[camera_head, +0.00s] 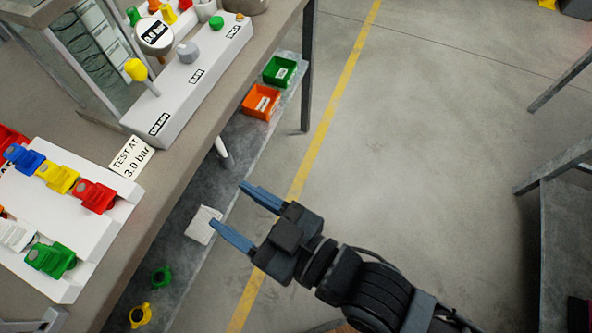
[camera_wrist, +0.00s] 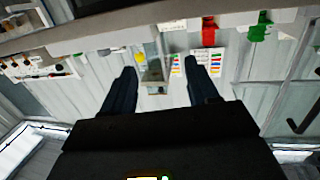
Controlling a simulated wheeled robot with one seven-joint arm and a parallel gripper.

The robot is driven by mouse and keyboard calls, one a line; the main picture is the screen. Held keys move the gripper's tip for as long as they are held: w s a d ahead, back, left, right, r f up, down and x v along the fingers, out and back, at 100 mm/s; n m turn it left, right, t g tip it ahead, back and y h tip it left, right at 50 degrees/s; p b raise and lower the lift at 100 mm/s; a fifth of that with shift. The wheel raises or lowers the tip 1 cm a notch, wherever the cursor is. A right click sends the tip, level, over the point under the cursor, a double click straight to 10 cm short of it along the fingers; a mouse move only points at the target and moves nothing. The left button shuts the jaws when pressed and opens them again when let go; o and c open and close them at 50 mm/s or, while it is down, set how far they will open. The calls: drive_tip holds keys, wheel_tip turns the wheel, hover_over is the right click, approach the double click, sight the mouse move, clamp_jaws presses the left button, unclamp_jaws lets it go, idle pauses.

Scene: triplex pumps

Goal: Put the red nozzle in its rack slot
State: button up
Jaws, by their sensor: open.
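A green nozzle (camera_head: 51,258) is lower on the same rack. I cannot tell whether the red one is fully seated. A red part (camera_wrist: 209,32) and a green part (camera_wrist: 260,27) show at the bench edge in the wrist view. My gripper (camera_head: 228,204) is open and empty, out over the aisle side of the bench, right of the rack and apart from it. Its fingers point to the upper left.
The bench holds a white test unit (camera_head: 187,85) with knobs and a gauge, and a "TEST AT 3.0 bar" card (camera_head: 131,157). A lower shelf holds a green bin (camera_head: 279,70), an orange bin (camera_head: 261,102) and loose rings. Open floor (camera_head: 430,130) lies right.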

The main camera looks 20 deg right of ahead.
drive_tip(key=s+d+m+t+h, duration=0.1)
drive_tip(key=s+d+m+h, duration=0.15)
drive_tip(key=s+d, duration=0.4)
drive_tip(key=s+d+m+t+h, duration=0.1)
drive_tip(key=s+d+m+h, duration=0.2)
drive_tip(key=d, duration=0.7)
drive_tip(key=s+d+r+m+h, duration=0.2)
drive_tip(key=s+d+r+h, duration=0.2)
drive_tip(key=s, duration=0.6)
drive_tip(key=shift+d+g+h, duration=0.4)
drive_tip(key=shift+d+h, duration=0.35)
drive_tip(key=shift+d, duration=0.45)
